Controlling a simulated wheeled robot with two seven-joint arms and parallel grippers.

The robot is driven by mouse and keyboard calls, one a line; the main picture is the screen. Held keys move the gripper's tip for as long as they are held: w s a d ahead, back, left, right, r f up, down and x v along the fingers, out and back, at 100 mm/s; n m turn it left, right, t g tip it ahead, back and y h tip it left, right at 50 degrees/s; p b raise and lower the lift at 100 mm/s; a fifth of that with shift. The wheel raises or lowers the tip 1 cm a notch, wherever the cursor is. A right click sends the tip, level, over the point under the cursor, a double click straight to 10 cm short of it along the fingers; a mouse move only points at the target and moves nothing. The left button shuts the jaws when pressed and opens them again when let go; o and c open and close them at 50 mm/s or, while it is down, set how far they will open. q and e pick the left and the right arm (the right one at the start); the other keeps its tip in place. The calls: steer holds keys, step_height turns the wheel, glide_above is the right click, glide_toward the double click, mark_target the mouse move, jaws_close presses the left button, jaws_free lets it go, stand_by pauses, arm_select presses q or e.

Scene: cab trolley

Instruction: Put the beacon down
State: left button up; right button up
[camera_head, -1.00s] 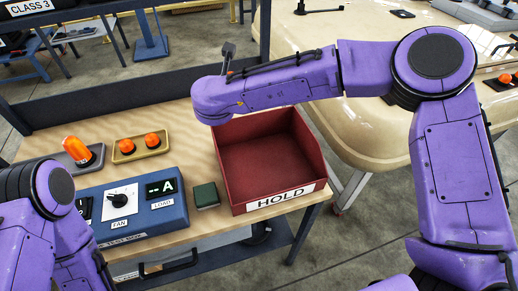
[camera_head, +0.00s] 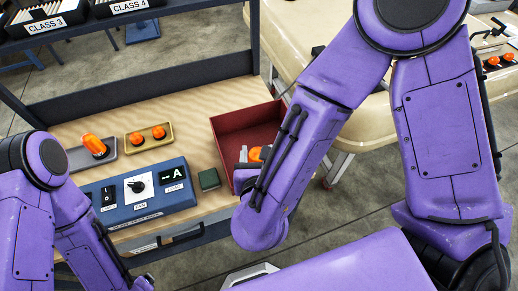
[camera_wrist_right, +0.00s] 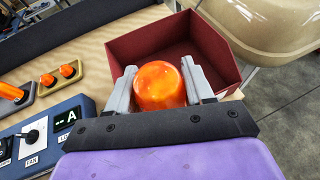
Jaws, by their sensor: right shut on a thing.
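My right gripper (camera_wrist_right: 159,67) is shut on an orange domed beacon (camera_wrist_right: 162,88), with one grey finger on each side of it. In the head view the beacon (camera_head: 256,153) shows partly behind my right forearm, in front of the red bin's interior. The red bin (camera_wrist_right: 118,50) is open and looks empty where its inside shows. In the head view my arm hides the right and front of the bin (camera_head: 216,150). I cannot tell how high the beacon is above the bin. My left arm shows at the left, but its gripper is out of view.
A grey tray (camera_head: 76,163) holds a tilted orange beacon (camera_head: 94,145). A yellow tray (camera_head: 133,151) holds two small orange pieces. A cream surface (camera_head: 290,50) lies beyond.

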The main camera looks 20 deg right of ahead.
steer(key=shift+d+f+m+h+b, duration=0.15)
steer(key=shift+d+m+h+b, duration=0.15)
steer(key=shift+d+m, duration=0.1)
steer(key=w+d+f+b, duration=0.1)
steer(key=w+f+b, duration=0.1)
steer(key=w+f, duration=0.2)
steer(key=w+d+f+b, duration=0.1)
steer(key=w+f+b, duration=0.1)
steer(key=w+f, duration=0.2)
steer(key=w+d+f+b, duration=0.1)
steer(key=w+f+b, duration=0.1)
steer(key=w+f, duration=0.2)
steer(key=shift+w+d+b, duration=0.3)
steer(key=shift+w+d, duration=0.1)
steer(key=shift+w, duration=0.4)
steer(key=shift+f, duration=0.4)
